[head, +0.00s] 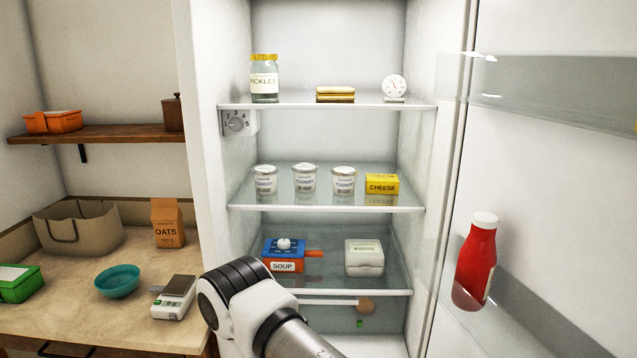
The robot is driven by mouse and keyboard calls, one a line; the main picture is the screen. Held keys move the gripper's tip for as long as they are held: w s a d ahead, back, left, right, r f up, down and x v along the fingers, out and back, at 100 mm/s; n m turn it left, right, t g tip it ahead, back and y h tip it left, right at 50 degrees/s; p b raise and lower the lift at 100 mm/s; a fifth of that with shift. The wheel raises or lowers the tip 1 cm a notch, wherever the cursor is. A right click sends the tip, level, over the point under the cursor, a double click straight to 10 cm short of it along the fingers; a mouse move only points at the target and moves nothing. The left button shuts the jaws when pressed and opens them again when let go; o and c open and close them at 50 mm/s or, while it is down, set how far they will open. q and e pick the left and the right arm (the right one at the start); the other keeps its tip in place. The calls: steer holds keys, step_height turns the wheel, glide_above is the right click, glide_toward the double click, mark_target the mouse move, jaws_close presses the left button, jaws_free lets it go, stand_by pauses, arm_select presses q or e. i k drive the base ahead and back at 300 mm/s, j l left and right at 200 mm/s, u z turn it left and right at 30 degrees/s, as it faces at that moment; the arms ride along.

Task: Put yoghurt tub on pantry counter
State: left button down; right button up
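Three white yoghurt tubs stand in a row on the middle glass shelf (330,208) of the open fridge: a left tub (265,181), a middle tub (305,179) and a right tub (343,181). The pantry counter (75,310) is at the lower left, outside the fridge. One of my arms shows at the bottom centre, in front of the lower fridge shelf. No gripper fingers show in the head view.
A yellow cheese box (382,184) sits right of the tubs. A soup container (284,256) and a white box (364,258) are on the shelf below. The counter holds a teal bowl (117,281), scale (174,297), oats (167,223), bag (80,228) and green box (18,284). The counter's front middle is clear.

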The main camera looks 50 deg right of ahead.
mark_target(58, 303)
steer(key=i+j, duration=0.2)
steer(key=i, duration=0.2)
steer(key=i+j, duration=0.2)
steer(key=i, duration=0.15)
steer(key=i+j+z, duration=0.1)
steer(key=i, duration=0.3)
steer(key=j, duration=0.1)
